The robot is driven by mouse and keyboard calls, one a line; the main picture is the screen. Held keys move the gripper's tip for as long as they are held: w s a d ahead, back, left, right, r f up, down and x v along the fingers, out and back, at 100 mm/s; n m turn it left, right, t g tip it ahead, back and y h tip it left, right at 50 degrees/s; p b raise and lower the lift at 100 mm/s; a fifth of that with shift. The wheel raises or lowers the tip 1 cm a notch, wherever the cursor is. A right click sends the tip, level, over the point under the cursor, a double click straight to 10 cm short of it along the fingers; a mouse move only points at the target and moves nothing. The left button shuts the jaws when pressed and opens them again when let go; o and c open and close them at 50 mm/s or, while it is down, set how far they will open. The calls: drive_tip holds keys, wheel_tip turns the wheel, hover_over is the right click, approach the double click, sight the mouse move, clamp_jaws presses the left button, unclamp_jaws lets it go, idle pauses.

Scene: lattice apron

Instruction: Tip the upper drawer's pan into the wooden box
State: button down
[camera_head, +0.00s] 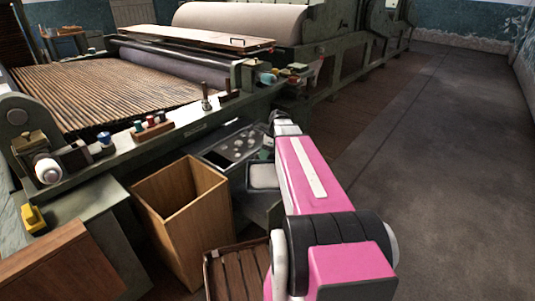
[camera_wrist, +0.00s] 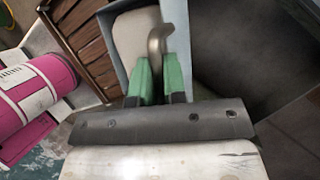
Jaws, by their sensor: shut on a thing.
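The wooden box (camera_head: 165,222) stands upright and open-topped left of my arm. A blue-grey pan (camera_wrist: 117,62) with pale contents lies beyond my fingers in the wrist view. What seems the same pan (camera_head: 264,187) shows beside my arm in the head view, looking roughly level. My gripper (camera_wrist: 159,72) has green fingers shut on a curved metal handle (camera_wrist: 155,42), which seems to be the pan's. An open drawer (camera_head: 235,146) with several round items is behind the wooden box. My arm hides part of the drawer area, and I cannot tell whether the pan touches a drawer.
A slatted brown crate (camera_head: 235,272) is on the floor in front of the wooden box. It also shows in the wrist view (camera_wrist: 85,35). The machine's long rail (camera_head: 165,132) runs behind, with small items on it. The floor at right (camera_head: 440,150) is clear.

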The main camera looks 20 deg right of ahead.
drive_tip(key=s+a+r+n+g+h, duration=0.2)
drive_tip(key=s+n, duration=0.4)
drive_tip(key=n, duration=0.5)
drive_tip(key=s+a+r+n+g+h, duration=0.1)
drive_tip(key=s+a+r+n+h, duration=0.4)
drive_tip(key=n, duration=0.6)
drive_tip(key=shift+s+a+r+g, duration=0.4)
drive_tip(key=shift+s+a+r, duration=0.2)
drive_tip(key=shift+a+r, duration=0.15)
